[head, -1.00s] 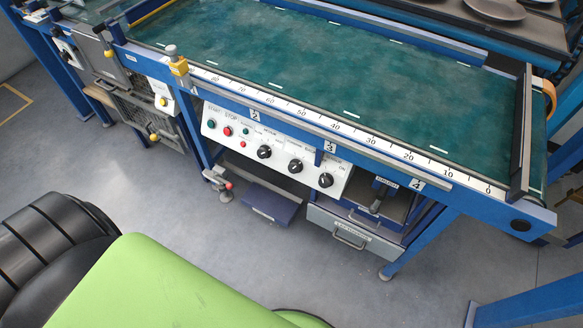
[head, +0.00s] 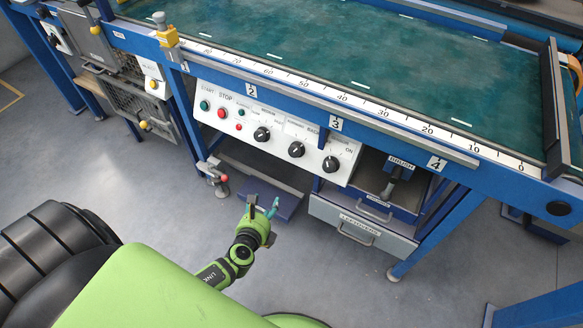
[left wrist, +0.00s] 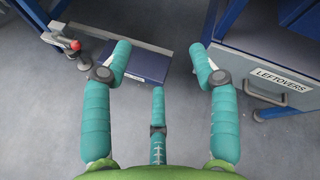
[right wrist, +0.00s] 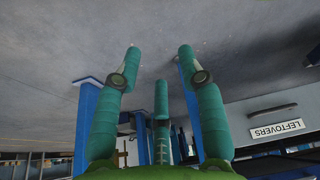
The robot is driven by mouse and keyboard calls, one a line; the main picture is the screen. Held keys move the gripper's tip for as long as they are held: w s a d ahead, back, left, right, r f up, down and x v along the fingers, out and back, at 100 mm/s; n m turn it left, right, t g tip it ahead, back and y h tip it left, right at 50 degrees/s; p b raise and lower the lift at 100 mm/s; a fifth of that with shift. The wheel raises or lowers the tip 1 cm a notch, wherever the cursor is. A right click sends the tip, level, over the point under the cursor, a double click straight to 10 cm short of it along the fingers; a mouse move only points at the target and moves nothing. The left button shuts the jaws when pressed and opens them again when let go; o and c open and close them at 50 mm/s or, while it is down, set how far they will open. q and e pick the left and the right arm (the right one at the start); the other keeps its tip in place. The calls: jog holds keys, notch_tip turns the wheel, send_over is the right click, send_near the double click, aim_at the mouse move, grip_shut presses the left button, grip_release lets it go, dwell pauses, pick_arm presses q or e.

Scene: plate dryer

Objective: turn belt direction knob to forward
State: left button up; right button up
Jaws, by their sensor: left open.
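The white control panel (head: 279,131) is on the front of the blue frame under the belt. It carries three black knobs: a left knob (head: 262,134), a middle knob (head: 297,149) and a right knob (head: 332,163). Their small labels are too blurred to tell for sure which is the belt direction knob. My left gripper (head: 263,203) is below the panel, apart from it, with fingers spread and empty; its fingers also show in the left wrist view (left wrist: 160,48). My right gripper (right wrist: 159,50) is open and empty in the right wrist view.
Start and stop buttons (head: 221,112) sit left of the knobs. A blue pedal-like plate (head: 283,205) lies low behind my left gripper. The leftovers drawer (head: 362,229) and a brush (head: 391,183) are to the right. Open floor lies in front.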

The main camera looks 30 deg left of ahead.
aim_at(294, 152)
pick_arm(q)
jog(key=w+d+r+m+t+h+b, duration=0.1)
jog(key=w+r+m+t, duration=0.2)
jog(key=r+m, duration=0.15)
jog(key=w+d+r+m+t+b, duration=0.2)
jog(key=w+r+m, duration=0.15)
jog(key=r, duration=0.25)
jog(key=w, duration=0.6)
jog(key=shift+w+a+r, duration=0.1)
jog(key=shift+a, duration=0.3)
pick_arm(e)
jog(key=shift+t, duration=0.3)
jog(key=w, duration=0.1)
jog(key=w+f, duration=0.1)
jog(key=w, duration=0.2)
jog(key=shift+a+f, duration=0.25)
jog(key=shift+f, duration=0.15)
pick_arm(q)
jog(key=shift+r, duration=0.1)
jog(key=c, duration=1.1)
